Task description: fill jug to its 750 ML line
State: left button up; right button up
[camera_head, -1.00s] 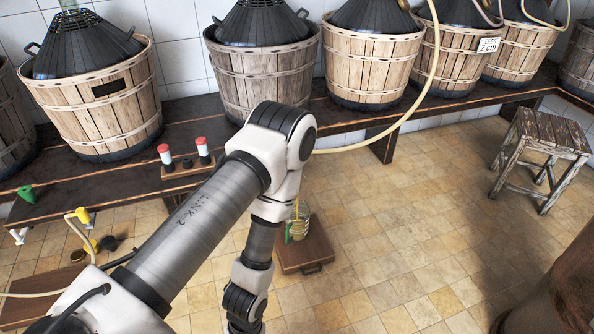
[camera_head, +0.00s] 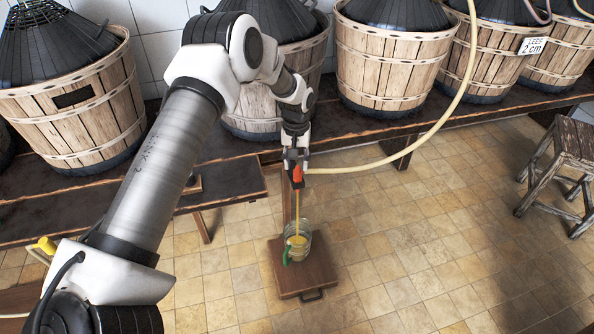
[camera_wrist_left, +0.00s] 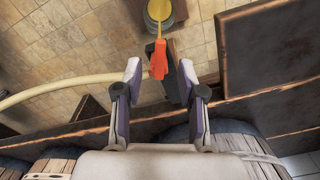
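The glass jug (camera_head: 298,240) stands on a low wooden stand, with yellow liquid in its lower part. A green part (camera_head: 287,256) shows at its side. A thin yellow stream falls into it from the orange-red tap (camera_head: 298,175) at the end of a pale hose. My left gripper (camera_head: 296,158) is at this tap. In the left wrist view its fingers (camera_wrist_left: 160,70) stand apart on either side of the orange tap (camera_wrist_left: 158,58), with a visible gap. The jug (camera_wrist_left: 158,14) is partly cut off there. The 750 ML line cannot be read. My right gripper is out of view.
The pale hose (camera_head: 390,160) arcs down in front of the dark bench (camera_head: 350,138) holding several basketed demijohns. The wooden stand (camera_head: 318,278) sits on the tiled floor. A wooden stool (camera_head: 572,145) stands at right. Floor between stand and stool is clear.

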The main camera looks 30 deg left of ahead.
aim_at(295, 175)
pick_arm(q)
notch_tip(295, 175, down, 3)
jog(key=shift+f, duration=0.45)
grip_shut()
jog(key=shift+s+a+r+m, duration=0.1)
jog(key=shift+m, duration=0.3)
jog(key=shift+w+a+m+p, duration=0.15)
jog(key=shift+a+m, duration=0.45)
jog(key=shift+m, duration=1.5)
jog(key=shift+w+a+m+p, duration=0.15)
jog(key=shift+a+m, duration=0.5)
jog(key=shift+m, duration=1.45)
jog(key=shift+a+m+p, duration=0.25)
jog(key=shift+a+m, duration=0.35)
jog(key=shift+m, duration=1.5)
